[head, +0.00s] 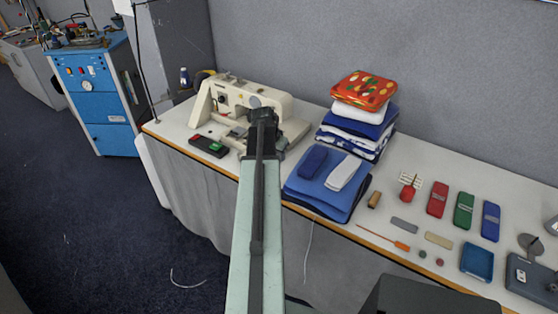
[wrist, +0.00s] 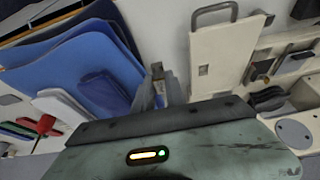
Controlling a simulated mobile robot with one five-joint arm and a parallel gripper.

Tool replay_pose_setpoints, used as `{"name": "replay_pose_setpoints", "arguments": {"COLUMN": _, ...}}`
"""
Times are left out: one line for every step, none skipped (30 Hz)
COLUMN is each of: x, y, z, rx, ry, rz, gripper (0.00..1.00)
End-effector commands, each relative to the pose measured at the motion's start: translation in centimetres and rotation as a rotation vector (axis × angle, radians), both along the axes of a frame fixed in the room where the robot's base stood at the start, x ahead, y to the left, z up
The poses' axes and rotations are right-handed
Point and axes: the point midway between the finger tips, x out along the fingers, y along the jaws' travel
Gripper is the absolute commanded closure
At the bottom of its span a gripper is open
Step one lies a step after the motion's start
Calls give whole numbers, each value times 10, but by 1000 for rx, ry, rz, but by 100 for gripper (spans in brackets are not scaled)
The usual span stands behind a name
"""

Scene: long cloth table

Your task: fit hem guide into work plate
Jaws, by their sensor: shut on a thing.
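My gripper (wrist: 160,94) is shut on a small grey-brown piece, which I take to be the hem guide (wrist: 157,70). Its tip shows just beyond the fingers; the rest is hidden between them. A cream plate with a grey loop handle, which I take to be the work plate (wrist: 222,55), lies right of my gripper in the wrist view. It has a small square recess (wrist: 203,70). The held piece appears apart from the plate. In the head view my gripper (head: 263,113) is in front of the cream sewing machine (head: 218,100), and its fingertips and the held piece are hidden.
Folded blue cloths (head: 325,187) lie right of my arm, with a taller cloth stack (head: 358,118) behind. Small tools and coloured blocks, including a red one (head: 437,199), cover the table's right side.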

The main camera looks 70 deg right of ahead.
Motion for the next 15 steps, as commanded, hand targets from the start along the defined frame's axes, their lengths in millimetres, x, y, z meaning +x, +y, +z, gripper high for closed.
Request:
{"name": "replay_pose_setpoints", "arguments": {"x": 13, "y": -27, "z": 4, "rx": 0, "ry": 0, "rz": -2, "gripper": 100}}
{"name": "replay_pose_setpoints", "arguments": {"x": 18, "y": -37, "z": 5, "rx": 0, "ry": 0, "rz": -3, "gripper": 100}}
{"name": "replay_pose_setpoints", "arguments": {"x": 25, "y": -50, "z": 7, "rx": 0, "ry": 1, "rz": -4, "gripper": 100}}
{"name": "replay_pose_setpoints", "arguments": {"x": 31, "y": -60, "z": 8, "rx": 0, "ry": 2, "rz": -4, "gripper": 100}}
{"name": "replay_pose_setpoints", "arguments": {"x": 36, "y": -68, "z": 10, "rx": 0, "ry": 2, "rz": -4, "gripper": 100}}
{"name": "replay_pose_setpoints", "arguments": {"x": 43, "y": -78, "z": 12, "rx": 1, "ry": 2, "rz": -3, "gripper": 100}}
{"name": "replay_pose_setpoints", "arguments": {"x": 47, "y": -85, "z": 13, "rx": 0, "ry": 3, "rz": -2, "gripper": 100}}
{"name": "replay_pose_setpoints", "arguments": {"x": 52, "y": -90, "z": 14, "rx": 0, "ry": 3, "rz": 0, "gripper": 100}}
{"name": "replay_pose_setpoints", "arguments": {"x": 57, "y": -96, "z": 16, "rx": 0, "ry": 4, "rz": 3, "gripper": 100}}
{"name": "replay_pose_setpoints", "arguments": {"x": 60, "y": -99, "z": 16, "rx": 0, "ry": 3, "rz": 5, "gripper": 100}}
{"name": "replay_pose_setpoints", "arguments": {"x": 63, "y": -102, "z": 18, "rx": 0, "ry": 4, "rz": 8, "gripper": 100}}
{"name": "replay_pose_setpoints", "arguments": {"x": 67, "y": -103, "z": 19, "rx": 0, "ry": 4, "rz": 11, "gripper": 100}}
{"name": "replay_pose_setpoints", "arguments": {"x": 68, "y": -102, "z": 20, "rx": 0, "ry": 4, "rz": 14, "gripper": 100}}
{"name": "replay_pose_setpoints", "arguments": {"x": 69, "y": -100, "z": 21, "rx": 0, "ry": 4, "rz": 16, "gripper": 100}}
{"name": "replay_pose_setpoints", "arguments": {"x": 70, "y": -99, "z": 20, "rx": 0, "ry": 4, "rz": 17, "gripper": 100}}
